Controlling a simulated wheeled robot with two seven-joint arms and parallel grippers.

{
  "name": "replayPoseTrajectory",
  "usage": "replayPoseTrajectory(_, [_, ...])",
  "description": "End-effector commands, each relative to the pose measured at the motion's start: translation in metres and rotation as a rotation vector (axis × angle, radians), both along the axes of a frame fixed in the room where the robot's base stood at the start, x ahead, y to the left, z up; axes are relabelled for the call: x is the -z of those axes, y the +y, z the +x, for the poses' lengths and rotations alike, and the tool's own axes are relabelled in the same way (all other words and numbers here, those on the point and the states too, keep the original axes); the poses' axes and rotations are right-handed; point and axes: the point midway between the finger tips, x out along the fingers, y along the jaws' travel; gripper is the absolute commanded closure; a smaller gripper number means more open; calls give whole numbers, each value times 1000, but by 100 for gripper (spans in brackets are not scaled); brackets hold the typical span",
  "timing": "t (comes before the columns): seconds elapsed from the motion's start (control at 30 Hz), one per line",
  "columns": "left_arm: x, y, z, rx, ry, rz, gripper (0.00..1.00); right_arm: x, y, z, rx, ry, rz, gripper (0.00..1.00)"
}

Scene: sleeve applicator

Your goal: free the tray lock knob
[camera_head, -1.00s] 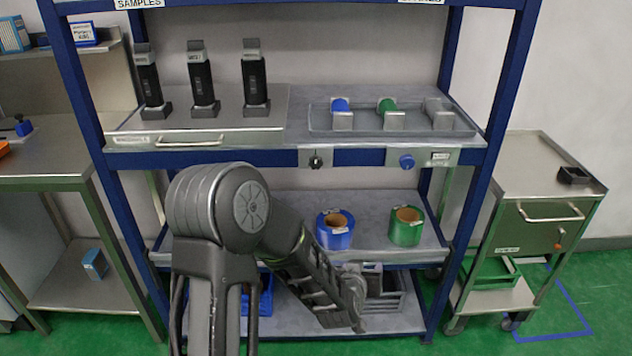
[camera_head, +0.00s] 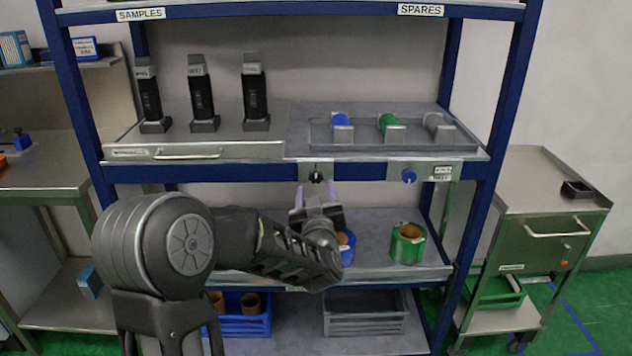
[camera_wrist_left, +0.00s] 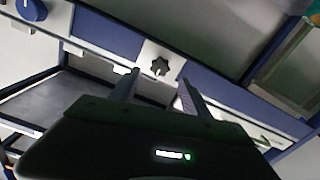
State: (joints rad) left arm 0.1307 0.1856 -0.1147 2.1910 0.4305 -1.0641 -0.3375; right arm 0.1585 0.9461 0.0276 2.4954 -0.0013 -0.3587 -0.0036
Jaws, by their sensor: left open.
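A black star-shaped knob (camera_head: 316,177) sits on a small metal plate on the shelf's blue front beam. It also shows in the left wrist view (camera_wrist_left: 159,67), just beyond the fingertips and between them. My left gripper (camera_head: 316,194) is open and empty, pointing up at the knob from below and in front. In the left wrist view its two fingers (camera_wrist_left: 158,82) stand apart, with no visible contact on the knob. The sample tray (camera_head: 225,152), with a bar handle, lies on the shelf above the knob to the left. My right gripper is not in view.
A blue knob (camera_head: 408,175) sits on the same beam to the right. Several black sample holders (camera_head: 202,95) stand on the tray. A blue roll (camera_head: 347,248), partly hidden by my gripper, and a green roll (camera_head: 408,243) stand on the shelf below. A metal cart (camera_head: 548,190) stands right.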

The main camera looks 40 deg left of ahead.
Motion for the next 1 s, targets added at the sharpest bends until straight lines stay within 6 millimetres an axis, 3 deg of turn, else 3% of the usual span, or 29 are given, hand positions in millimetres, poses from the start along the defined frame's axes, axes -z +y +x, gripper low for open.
replayPoseTrajectory(0.3, [1, 27, 36, 0, 2, 0, 45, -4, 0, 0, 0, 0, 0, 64])
replayPoseTrajectory(0.67, [1, 31, 41, 1, 1, 0, 45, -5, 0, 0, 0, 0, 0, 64])
replayPoseTrajectory(1.0, [1, 31, 41, 1, 1, 0, 73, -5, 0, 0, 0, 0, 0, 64])
